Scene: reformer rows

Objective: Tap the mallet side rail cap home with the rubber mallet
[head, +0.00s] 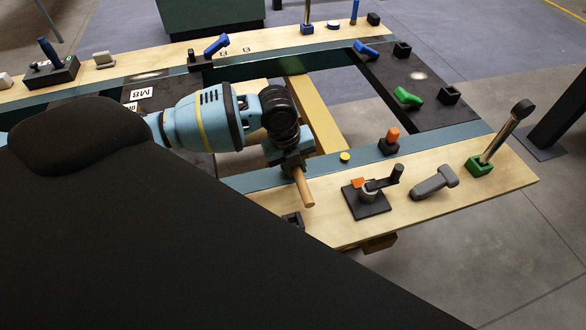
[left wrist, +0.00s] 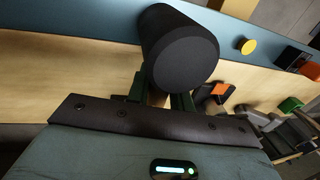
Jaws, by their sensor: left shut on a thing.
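A small round yellow cap (head: 345,156) sits on the near blue side rail (head: 330,164); I cannot tell how far it stands proud. In the left wrist view, the yellow cap (left wrist: 248,46) shows right of the rubber mallet's black head (left wrist: 182,55), apart from it. My left gripper (head: 290,158) is shut on the mallet, whose wooden handle (head: 304,188) sticks out below the jaws over the near wooden board. In the head view the mallet head is hard to tell from my dark wrist parts. My right gripper is not in view.
Right of the cap stand an orange-topped piece in a dark block (head: 389,140), a black plate with a crank handle (head: 368,198), a grey hammer-shaped tool (head: 435,182) and a green holder with a tilted lever (head: 479,165). The rail around the cap is clear.

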